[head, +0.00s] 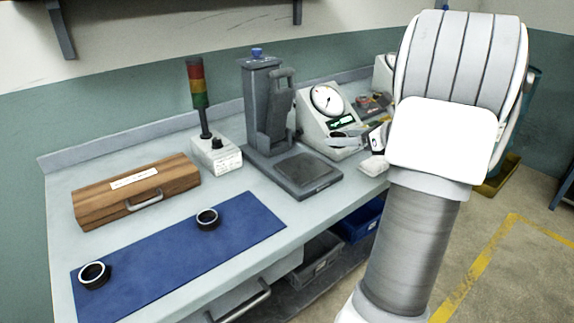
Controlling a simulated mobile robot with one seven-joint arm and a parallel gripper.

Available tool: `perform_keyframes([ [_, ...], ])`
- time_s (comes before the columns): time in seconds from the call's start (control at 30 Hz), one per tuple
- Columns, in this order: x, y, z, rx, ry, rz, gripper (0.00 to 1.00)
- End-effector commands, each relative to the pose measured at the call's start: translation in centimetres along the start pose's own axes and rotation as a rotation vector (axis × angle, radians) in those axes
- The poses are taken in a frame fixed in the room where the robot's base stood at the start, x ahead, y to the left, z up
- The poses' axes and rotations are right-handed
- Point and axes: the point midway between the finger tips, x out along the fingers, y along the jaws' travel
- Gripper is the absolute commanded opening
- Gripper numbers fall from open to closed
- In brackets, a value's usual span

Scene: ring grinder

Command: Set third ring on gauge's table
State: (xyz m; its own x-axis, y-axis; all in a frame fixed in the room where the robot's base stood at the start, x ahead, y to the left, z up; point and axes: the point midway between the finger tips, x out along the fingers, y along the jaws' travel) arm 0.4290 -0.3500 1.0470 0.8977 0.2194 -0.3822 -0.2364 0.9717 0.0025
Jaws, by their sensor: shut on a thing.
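The gauge (325,112) is a pale sloped-front instrument with a round dial and a small green display, standing right of the dark press-like stand. My gripper (345,139) is low in front of the gauge, over its base, with its grey fingers pointing left. It is shut on a ring, which is small and mostly hidden by the fingers. I cannot tell whether that ring touches the gauge's table. Two dark rings lie on the blue mat: one at its near left end (94,275), one near its middle (207,219).
A dark stand with a flat base (304,173) is left of the gauge. A signal tower (203,110), a wooden case (137,190) and the blue mat (165,255) share the bench. Bins (318,259) sit below. My arm hides the bench's right part.

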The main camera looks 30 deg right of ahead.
Motion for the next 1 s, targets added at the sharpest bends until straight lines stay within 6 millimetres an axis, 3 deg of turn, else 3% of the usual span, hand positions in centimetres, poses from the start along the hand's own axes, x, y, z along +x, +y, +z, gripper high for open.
perform_keyframes([
  [0.13, -2.2, -1.8, -0.6, 0.015, 0.0, -0.046, 0.02],
  [0.27, -2.0, -2.0, -1.0, 0.021, 0.0, -0.057, 0.02],
  [0.7, 8.2, 0.6, -2.8, 0.022, 0.001, -0.055, 0.02],
  [1.0, 10.5, 1.0, -3.6, 0.022, 0.001, -0.057, 0.02],
])
